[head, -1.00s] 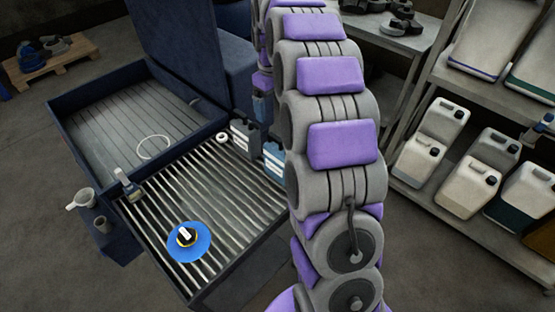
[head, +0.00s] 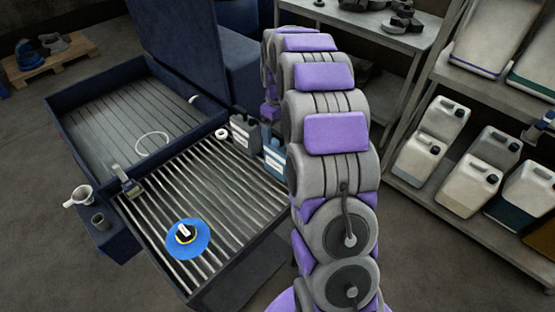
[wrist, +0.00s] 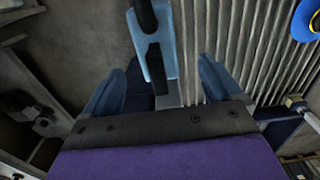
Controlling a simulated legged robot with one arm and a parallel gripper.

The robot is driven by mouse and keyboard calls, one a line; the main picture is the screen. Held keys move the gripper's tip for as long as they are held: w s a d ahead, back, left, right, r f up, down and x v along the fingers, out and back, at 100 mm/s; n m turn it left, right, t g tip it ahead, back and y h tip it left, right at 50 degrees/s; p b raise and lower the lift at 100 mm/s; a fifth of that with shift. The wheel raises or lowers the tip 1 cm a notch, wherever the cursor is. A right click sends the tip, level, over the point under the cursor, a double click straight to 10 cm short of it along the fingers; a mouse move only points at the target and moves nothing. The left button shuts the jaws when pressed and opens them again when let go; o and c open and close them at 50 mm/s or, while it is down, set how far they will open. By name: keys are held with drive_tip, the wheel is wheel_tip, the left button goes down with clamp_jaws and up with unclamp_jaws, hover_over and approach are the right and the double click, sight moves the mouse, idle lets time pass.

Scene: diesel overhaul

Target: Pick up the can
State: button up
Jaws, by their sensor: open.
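Two jug-like cans stand at the far right edge of the slatted grate: a grey one (head: 243,133) and a light blue one (head: 273,158) partly hidden by my arm. In the wrist view, a light blue can (wrist: 168,68) with a black cap and dark handle lies ahead, between the lines of my fingers. My gripper (wrist: 165,68) is open, with one blue finger on each side and nothing held. I cannot tell how far the can is from the fingertips. In the head view my gripper is hidden behind my arm.
Shelves with several white jugs (head: 470,184) stand at right.

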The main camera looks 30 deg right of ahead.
sight(280, 135)
drive_tip(key=f, duration=0.2)
drive_tip(key=d+f+b, duration=0.1)
drive_tip(key=f, duration=0.2)
drive_tip(key=shift+s+d, duration=0.15)
drive_tip(key=shift+s, duration=0.05)
drive_tip(key=shift+a+f, duration=0.15)
drive_tip(key=shift+a, duration=0.45)
drive_tip(key=shift+c, duration=0.7)
drive_tip(key=shift+d, duration=0.55)
drive_tip(key=c, duration=0.6)
drive_tip(key=shift+a, duration=0.3)
drive_tip(key=c, duration=0.7)
